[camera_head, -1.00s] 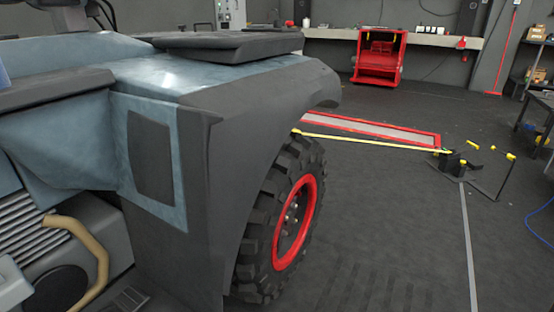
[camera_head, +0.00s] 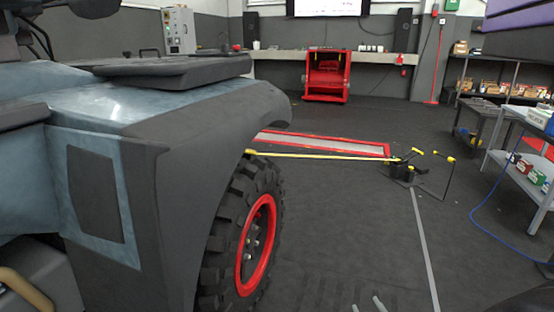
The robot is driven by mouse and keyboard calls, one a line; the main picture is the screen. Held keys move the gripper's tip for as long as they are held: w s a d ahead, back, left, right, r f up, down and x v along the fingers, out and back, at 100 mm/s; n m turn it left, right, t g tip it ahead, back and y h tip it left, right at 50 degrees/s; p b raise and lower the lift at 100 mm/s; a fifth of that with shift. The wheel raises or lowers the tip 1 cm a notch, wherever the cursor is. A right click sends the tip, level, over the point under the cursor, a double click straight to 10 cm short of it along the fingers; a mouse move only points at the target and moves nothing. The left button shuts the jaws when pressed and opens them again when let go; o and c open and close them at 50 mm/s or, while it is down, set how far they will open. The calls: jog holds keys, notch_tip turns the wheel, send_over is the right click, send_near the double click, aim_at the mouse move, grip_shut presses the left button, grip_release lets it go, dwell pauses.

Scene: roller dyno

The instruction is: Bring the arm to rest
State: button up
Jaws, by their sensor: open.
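Two small grey tips at the bottom edge, right of the wheel, look like the fingertips of my gripper (camera_head: 367,305). They stand apart with nothing seen between them. The rest of the gripper is below the picture. The tips are over the dark floor and clear of the vehicle.
A blue-grey vehicle (camera_head: 95,105) with a red-rimmed wheel (camera_head: 256,243) fills the left. A yellow strap (camera_head: 320,155) runs to a black floor anchor (camera_head: 402,170). Shelves (camera_head: 522,150) stand at right, with a blue cable (camera_head: 480,210) on the floor. The middle floor is open.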

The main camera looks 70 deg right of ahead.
jog(key=w+a+r+n+t+y, duration=0.2)
jog(key=w+a+r+t, duration=0.25)
jog(key=a, duration=0.55)
jog(key=w+a+r+n+t+y, duration=0.1)
jog(key=w+a+r+t+y, duration=0.1)
jog(key=w+a+r+t, duration=0.5)
jog(key=s+a+r+n+g+y, duration=0.1)
jog(key=s+a+n+y, duration=0.25)
jog(key=a, duration=0.65)
jog(key=s+a+r+n+g+y, duration=0.1)
jog(key=s+a+r+n+y, duration=0.1)
jog(key=a+y, duration=0.5)
notch_tip(320, 180, up, 38)
jog(key=a+h+p, duration=0.1)
jog(key=a+p, duration=0.1)
jog(key=p, duration=3.6)
jog(key=shift+s+a+f+h, duration=0.15)
jog(key=shift+a+h, duration=0.1)
jog(key=shift+h, duration=0.1)
